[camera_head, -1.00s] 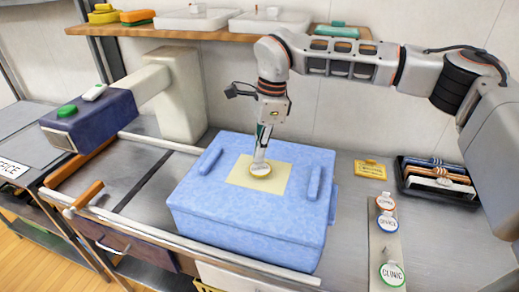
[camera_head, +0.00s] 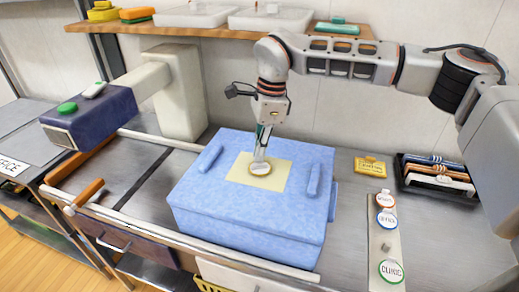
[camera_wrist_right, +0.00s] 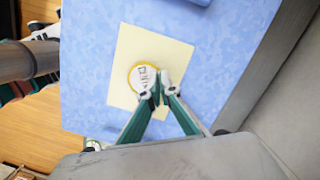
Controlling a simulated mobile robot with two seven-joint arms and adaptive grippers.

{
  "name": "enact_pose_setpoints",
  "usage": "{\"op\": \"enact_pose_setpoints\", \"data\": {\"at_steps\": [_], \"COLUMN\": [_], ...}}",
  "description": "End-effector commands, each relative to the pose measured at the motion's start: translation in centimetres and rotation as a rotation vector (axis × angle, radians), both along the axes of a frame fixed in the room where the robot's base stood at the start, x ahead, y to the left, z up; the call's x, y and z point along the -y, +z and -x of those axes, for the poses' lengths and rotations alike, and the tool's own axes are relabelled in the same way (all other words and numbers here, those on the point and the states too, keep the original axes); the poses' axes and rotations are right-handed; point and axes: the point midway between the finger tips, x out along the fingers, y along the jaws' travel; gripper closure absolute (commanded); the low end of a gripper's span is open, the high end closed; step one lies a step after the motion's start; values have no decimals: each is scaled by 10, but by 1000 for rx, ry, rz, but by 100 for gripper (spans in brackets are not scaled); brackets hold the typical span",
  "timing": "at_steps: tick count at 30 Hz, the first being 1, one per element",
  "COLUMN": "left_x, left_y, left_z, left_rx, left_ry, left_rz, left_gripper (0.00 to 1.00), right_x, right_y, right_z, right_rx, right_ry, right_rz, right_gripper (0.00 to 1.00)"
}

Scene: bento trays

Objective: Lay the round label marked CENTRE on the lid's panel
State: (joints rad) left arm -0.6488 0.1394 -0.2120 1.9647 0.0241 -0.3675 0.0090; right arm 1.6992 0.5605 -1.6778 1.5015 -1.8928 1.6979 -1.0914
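The round CENTRE label (camera_head: 260,169), white with a yellow rim, is over the cream panel (camera_head: 240,178) on the blue lid (camera_head: 210,190). It looks flat on the panel or very close above it; contact is hard to tell. My right gripper (camera_head: 260,158) points down at it. In the right wrist view its green fingers (camera_wrist_right: 155,91) come together at the label's (camera_wrist_right: 136,80) edge and look shut on its small tab, which they mostly hide. The cream panel (camera_wrist_right: 150,45) shows around the label. My left gripper is not in view.
A strip (camera_head: 389,240) at the right bears the WARDS (camera_head: 386,201), OFFICE (camera_head: 387,219) and CLINIC (camera_head: 391,272) labels. A yellow block (camera_head: 370,166) and a dark rack (camera_head: 437,177) stand behind. Blue raised bars (camera_head: 313,180) flank the panel. A shelf (camera_head: 220,29) runs above.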

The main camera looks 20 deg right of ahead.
Motion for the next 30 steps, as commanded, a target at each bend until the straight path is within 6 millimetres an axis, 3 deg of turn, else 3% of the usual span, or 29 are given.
{"op": "enact_pose_setpoints", "data": {"at_steps": [7, 9, 10, 17, 20, 30], "left_x": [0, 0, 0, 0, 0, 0], "left_y": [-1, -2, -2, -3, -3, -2], "left_z": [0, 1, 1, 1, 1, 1], "left_rx": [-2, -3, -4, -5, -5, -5], "left_ry": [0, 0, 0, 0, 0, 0], "left_rz": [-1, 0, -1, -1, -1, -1], "left_gripper": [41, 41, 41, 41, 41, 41], "right_x": [0, 0, 0, 0, 0, 0], "right_y": [-1, -1, -1, -1, -1, 0], "right_z": [0, 0, 0, 0, 0, 0], "right_rx": [0, 0, 0, 0, 0, 0], "right_ry": [0, 0, 0, 0, 0, 0], "right_rz": [0, 0, 0, 0, 0, 0], "right_gripper": [100, 80, 76, 76, 60, 60]}}
